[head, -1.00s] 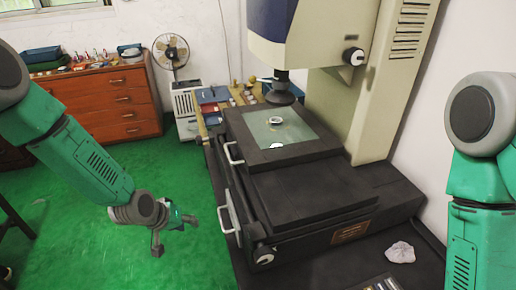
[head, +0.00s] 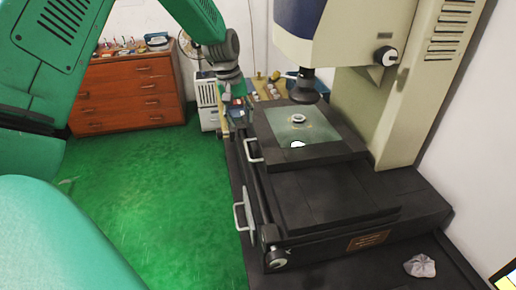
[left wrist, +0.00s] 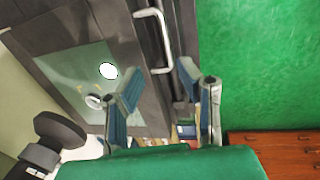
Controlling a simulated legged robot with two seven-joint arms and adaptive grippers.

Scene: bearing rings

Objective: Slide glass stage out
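The glass stage (head: 315,133) is a pale glass plate in a dark frame on the black microscope base. A small metal ring (head: 298,119) and a bright white spot (head: 297,145) show on it. A white handle (head: 254,150) is on the frame's left side; it also shows in the left wrist view (left wrist: 166,40). My left gripper (head: 237,97) is beyond that handle, left of the stage's far end. In the left wrist view my left gripper (left wrist: 160,78) is open with nothing between its fingers, apart from the handle. My right gripper is out of view.
The microscope head and lens (head: 305,88) hang over the far part of the stage. A second handle (head: 241,217) and a knob (head: 276,257) are lower on the base. A crumpled cloth (head: 420,266) lies at right. Green floor (head: 150,200) is open at left.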

